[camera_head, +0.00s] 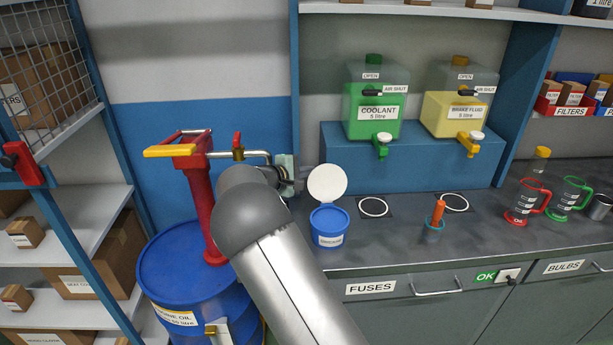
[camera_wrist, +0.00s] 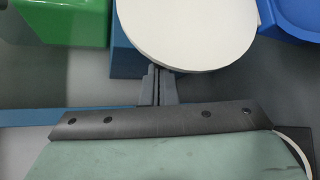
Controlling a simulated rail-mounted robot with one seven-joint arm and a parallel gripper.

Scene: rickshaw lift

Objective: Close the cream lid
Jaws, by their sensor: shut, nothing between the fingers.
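The cream lid (camera_head: 327,183) stands open, raised on the back edge of a small blue tub (camera_head: 330,226) on the counter. In the wrist view the lid (camera_wrist: 198,28) is a large pale disc at the top, and part of the blue tub (camera_wrist: 290,15) shows at the upper right. My gripper (camera_head: 300,172) is just left of the lid in the head view, partly hidden by my arm. In the wrist view its fingers (camera_wrist: 158,72) are together, with their tips at the lid's lower edge. I cannot tell whether they touch it.
A blue oil drum (camera_head: 195,270) with a red pump (camera_head: 202,205) stands left of the counter. Coolant (camera_head: 375,103) and brake fluid (camera_head: 460,105) tanks stand on a blue step behind. An orange-handled tool (camera_head: 437,213) stands in a holder right of the tub.

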